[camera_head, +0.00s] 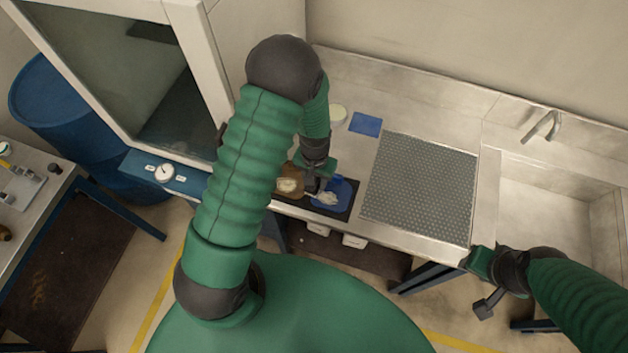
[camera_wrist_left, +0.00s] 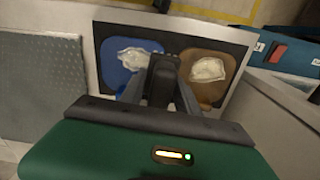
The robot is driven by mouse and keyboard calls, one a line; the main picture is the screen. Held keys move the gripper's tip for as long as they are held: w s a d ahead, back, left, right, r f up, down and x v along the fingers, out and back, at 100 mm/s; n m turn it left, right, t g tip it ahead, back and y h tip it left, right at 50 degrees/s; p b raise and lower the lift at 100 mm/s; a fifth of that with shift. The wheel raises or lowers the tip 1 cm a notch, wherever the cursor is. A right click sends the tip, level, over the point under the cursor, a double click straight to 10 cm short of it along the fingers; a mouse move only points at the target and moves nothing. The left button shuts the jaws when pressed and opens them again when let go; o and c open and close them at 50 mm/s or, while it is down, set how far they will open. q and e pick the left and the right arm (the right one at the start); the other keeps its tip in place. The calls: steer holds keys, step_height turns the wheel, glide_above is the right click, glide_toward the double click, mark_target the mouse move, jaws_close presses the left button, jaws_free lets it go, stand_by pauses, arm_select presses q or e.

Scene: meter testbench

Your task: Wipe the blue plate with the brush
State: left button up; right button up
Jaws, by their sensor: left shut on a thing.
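The blue plate (camera_head: 345,193) lies on a dark mat at the counter's front edge, with a whitish patch on it. It also shows in the wrist view (camera_wrist_left: 113,72), left of my fingers. My left gripper (camera_head: 314,186) is over the mat, between the blue plate and a brown plate (camera_head: 280,192). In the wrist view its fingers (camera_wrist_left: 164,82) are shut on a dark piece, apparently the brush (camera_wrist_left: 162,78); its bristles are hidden. Whether it touches the plate I cannot tell. My right gripper (camera_head: 485,292) hangs in front of the counter, away from the plates; its jaw opening is unclear.
The brown plate carries a pale patch (camera_wrist_left: 208,69). A grey perforated mat (camera_head: 420,188) lies to the right, before a sink (camera_head: 560,215) with a tap (camera_head: 543,126). A blue square (camera_head: 366,124) and a pale round dish (camera_head: 338,113) lie behind. A glass-fronted cabinet (camera_head: 110,70) stands left.

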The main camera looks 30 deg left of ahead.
arm_select(q)
step_height(320, 180, up, 3)
steer(key=shift+d+f+p, duration=0.1)
steer(key=shift+p, duration=0.75)
steer(key=shift+r+p, duration=0.5)
steer(key=shift+r, duration=0.3)
